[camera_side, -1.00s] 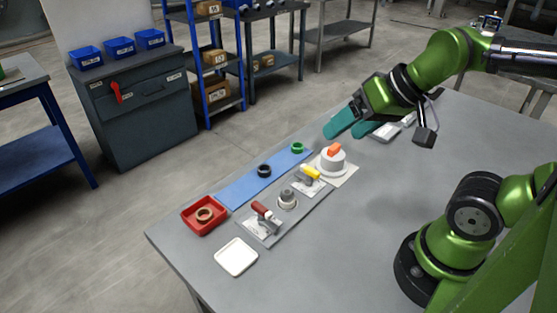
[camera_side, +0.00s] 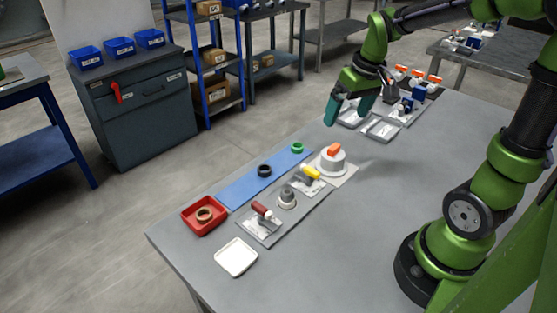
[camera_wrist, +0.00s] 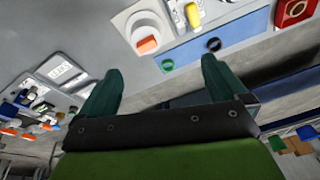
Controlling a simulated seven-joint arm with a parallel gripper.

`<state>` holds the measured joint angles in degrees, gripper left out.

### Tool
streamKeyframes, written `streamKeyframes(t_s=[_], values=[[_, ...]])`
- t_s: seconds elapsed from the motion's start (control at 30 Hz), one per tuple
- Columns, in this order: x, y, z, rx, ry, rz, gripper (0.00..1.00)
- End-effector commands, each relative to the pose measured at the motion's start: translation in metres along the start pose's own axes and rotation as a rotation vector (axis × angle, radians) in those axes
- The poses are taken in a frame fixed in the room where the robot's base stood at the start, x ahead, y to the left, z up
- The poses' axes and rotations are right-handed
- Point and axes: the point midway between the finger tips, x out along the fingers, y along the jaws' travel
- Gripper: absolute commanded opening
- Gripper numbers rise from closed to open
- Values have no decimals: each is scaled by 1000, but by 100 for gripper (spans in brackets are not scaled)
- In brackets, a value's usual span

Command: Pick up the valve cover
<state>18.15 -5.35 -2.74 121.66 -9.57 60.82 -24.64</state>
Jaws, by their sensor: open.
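A round white-grey cover with an orange grip on top (camera_side: 333,160) stands on a pale square plate at the far end of the row of fixtures; I take it as the valve cover. In the wrist view, the cover (camera_wrist: 146,32) is at the top, beyond the fingertips. My gripper (camera_side: 345,118) has teal fingers, spread apart with nothing between them. It is in the air beyond the cover, pointing down at a tilt. In the wrist view, the fingers (camera_wrist: 160,68) are also apart and empty.
Beside the cover are a yellow-handled clamp (camera_side: 310,173), a grey knob (camera_side: 287,198) and a red-handled clamp (camera_side: 264,212). A blue mat (camera_side: 240,188) holds a black and a green ring. A red tray (camera_side: 187,215) and white tray (camera_side: 236,257) are nearer. Grey trays (camera_side: 381,129) and valves are behind.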

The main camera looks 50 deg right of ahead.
Motion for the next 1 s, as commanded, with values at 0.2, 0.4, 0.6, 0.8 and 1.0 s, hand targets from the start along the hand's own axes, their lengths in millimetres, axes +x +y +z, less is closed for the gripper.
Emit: streamKeyframes(t_s=[0.2,0.4,0.6,0.8,1.0], values=[[5,27,-23,-228,-69,33,99],[19,27,-20,-289,-81,29,99],[62,28,-16,-286,-84,27,99],[102,29,-14,-285,-81,27,99],[120,30,-13,-285,-76,28,99]])
